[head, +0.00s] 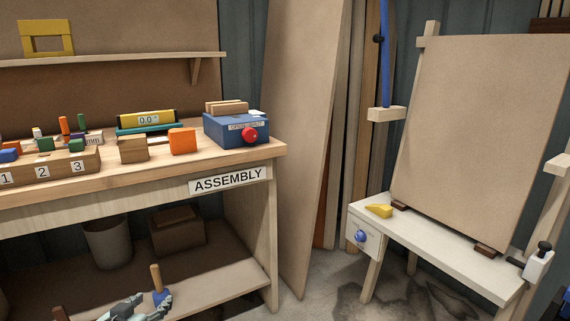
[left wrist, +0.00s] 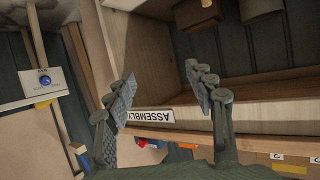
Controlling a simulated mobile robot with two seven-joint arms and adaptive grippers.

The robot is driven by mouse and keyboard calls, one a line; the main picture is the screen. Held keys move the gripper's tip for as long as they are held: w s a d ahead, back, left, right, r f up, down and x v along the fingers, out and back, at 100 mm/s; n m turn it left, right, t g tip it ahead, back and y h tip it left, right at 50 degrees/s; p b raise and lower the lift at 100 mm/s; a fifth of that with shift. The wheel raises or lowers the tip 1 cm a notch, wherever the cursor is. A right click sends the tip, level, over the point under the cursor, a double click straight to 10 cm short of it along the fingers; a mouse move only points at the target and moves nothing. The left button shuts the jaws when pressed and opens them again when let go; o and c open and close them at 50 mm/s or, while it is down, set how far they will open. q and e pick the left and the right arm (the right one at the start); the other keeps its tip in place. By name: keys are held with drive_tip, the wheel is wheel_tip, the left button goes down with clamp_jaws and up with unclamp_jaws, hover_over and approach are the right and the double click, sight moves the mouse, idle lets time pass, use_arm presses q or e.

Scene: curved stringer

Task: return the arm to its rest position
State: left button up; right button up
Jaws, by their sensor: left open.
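My left gripper (head: 138,306) is at the bottom edge of the head view, in front of the lower shelf of the assembly bench, and partly cut off. In the left wrist view my left gripper (left wrist: 160,78) has its two fingers wide apart with nothing between them. Beyond the fingers are the bench's front edge and its ASSEMBLY label (left wrist: 146,116). My right gripper is in neither view.
The bench top (head: 225,156) holds colored blocks, a numbered wooden rack (head: 58,163) and a blue box (head: 230,130) with a red button. A wooden-handled item (head: 156,276) shows by my left gripper. An easel board (head: 480,140) stands right. Floor shows between.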

use_arm(q)
drive_tip(key=s+d+f+g, duration=0.2)
drive_tip(key=s+f, duration=0.4)
drive_tip(key=s, duration=0.4)
drive_tip(key=s+d+f+m+g, duration=0.1)
drive_tip(key=s+f+g, duration=0.3)
drive_tip(key=s, duration=0.6)
drive_tip(key=s+d+f+g+y, duration=0.1)
drive_tip(key=s+d+f+g, duration=0.2)
drive_tip(key=s+f, duration=0.5)
drive_tip(key=shift+s+g+p, duration=0.4)
drive_tip(key=shift+s+g, duration=0.2)
drive_tip(key=shift+s, duration=0.3)
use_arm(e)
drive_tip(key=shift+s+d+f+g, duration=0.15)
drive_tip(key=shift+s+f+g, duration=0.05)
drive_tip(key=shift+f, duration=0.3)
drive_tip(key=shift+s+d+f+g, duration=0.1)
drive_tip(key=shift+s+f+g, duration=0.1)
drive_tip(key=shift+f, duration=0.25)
